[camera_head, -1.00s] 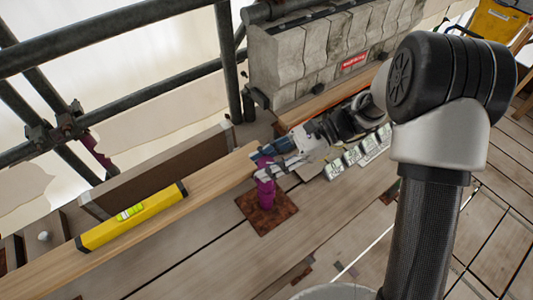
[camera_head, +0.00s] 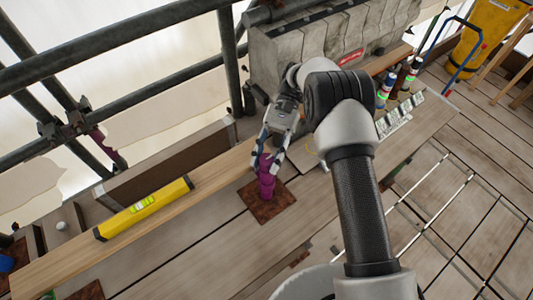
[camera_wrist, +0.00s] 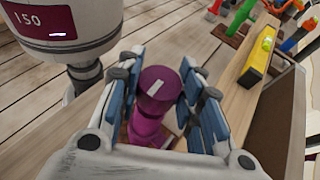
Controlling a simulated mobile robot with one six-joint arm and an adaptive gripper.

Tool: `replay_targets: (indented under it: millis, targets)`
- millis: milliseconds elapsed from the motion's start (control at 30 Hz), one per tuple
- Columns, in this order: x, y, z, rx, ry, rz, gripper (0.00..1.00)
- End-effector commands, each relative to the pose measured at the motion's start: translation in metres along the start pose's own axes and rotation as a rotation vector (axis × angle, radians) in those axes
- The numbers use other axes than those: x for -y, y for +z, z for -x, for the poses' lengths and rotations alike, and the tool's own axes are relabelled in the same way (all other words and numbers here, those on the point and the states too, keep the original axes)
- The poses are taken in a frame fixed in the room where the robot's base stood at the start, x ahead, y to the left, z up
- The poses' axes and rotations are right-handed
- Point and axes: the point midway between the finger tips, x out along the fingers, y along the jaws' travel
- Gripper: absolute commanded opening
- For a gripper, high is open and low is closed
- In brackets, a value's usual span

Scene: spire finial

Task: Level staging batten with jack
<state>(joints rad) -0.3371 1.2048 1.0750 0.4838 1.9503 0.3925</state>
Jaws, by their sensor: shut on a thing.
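The purple jack (camera_head: 267,183) stands upright on a rusty square base plate (camera_head: 266,211) at the right end of the batten in the head view. The pale wooden batten (camera_head: 75,250) lies along the planks, with a yellow spirit level (camera_head: 145,207) resting on it. My gripper (camera_head: 268,160) reaches down over the jack's top. In the wrist view my gripper (camera_wrist: 160,95) has its blue-padded fingers either side of the jack's purple head (camera_wrist: 160,84), which bears a white mark. The jaws are shut on the jack. The vial reading is too small to tell.
Several bottles and a row of small labelled items (camera_head: 401,117) lie to the right. Scaffold tubes (camera_head: 110,46) cross the left. A white cylinder marked 150 (camera_wrist: 72,25) is close beside my gripper in the wrist view.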

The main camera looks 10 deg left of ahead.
Motion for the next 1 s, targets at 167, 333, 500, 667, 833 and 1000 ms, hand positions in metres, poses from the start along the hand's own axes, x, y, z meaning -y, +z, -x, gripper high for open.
replay_targets:
  millis: [167, 333, 500, 667, 833, 1000]
  targets:
    - [0.0002, 0.0027, 0.0004, 0.001, 0.077, 0.030, 0.10]
    - [-0.0001, 0.0016, 0.0002, 0.001, 0.116, 0.047, 0.10]
    - [0.0000, 0.0007, -0.0002, 0.001, 0.130, 0.054, 0.10]
    - [-0.0001, 0.0002, -0.0004, 0.002, 0.132, 0.055, 0.10]
    - [-0.0001, 0.0002, -0.0005, 0.002, 0.131, 0.055, 0.10]
    - [-0.0001, 0.0002, -0.0004, 0.001, 0.130, 0.054, 0.43]
